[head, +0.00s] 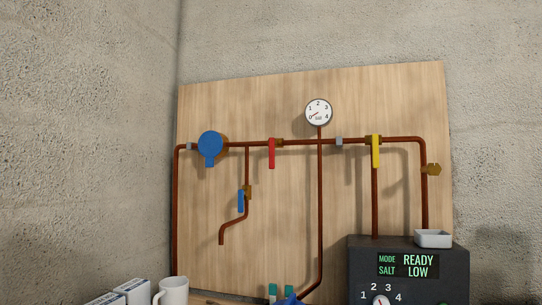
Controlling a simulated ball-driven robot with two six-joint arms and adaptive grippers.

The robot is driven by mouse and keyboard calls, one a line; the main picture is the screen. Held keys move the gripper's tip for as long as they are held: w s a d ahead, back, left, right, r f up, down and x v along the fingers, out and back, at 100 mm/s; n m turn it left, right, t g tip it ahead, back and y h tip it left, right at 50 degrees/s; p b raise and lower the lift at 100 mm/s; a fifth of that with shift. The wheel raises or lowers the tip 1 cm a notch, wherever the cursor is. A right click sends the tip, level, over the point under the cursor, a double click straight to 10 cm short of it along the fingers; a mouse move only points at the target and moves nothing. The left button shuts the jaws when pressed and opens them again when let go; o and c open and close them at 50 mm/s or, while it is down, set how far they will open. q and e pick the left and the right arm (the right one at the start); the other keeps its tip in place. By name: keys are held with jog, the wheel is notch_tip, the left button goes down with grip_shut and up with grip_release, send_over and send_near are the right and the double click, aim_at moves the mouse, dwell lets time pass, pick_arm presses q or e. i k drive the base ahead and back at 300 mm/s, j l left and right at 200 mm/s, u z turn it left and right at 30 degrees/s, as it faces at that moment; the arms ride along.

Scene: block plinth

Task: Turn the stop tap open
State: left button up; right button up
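Copper pipework runs across a wooden board (280,215). A red lever (271,154) hangs straight down, crosswise to the horizontal pipe. A yellow lever (376,152) also hangs down from that pipe, above a vertical branch. A small blue lever (241,201) points down beside a brass valve on the short bent outlet pipe. The frame does not label which of these is the stop tap. A pressure gauge (319,112) sits above the pipe, its needle near the low end. Neither of my grippers shows.
A round blue fitting (210,144) is on the pipe at left. A dark box (408,270) with a display reading READY and LOW stands at lower right, a grey tray (433,239) on top. A white mug (172,291) and boxes (132,291) are at lower left.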

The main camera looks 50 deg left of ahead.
aim_at(272, 140)
jog(key=i+j+u, duration=0.1)
jog(key=j+u, duration=0.35)
jog(key=i+j+u, duration=0.15)
jog(key=j+u, duration=0.35)
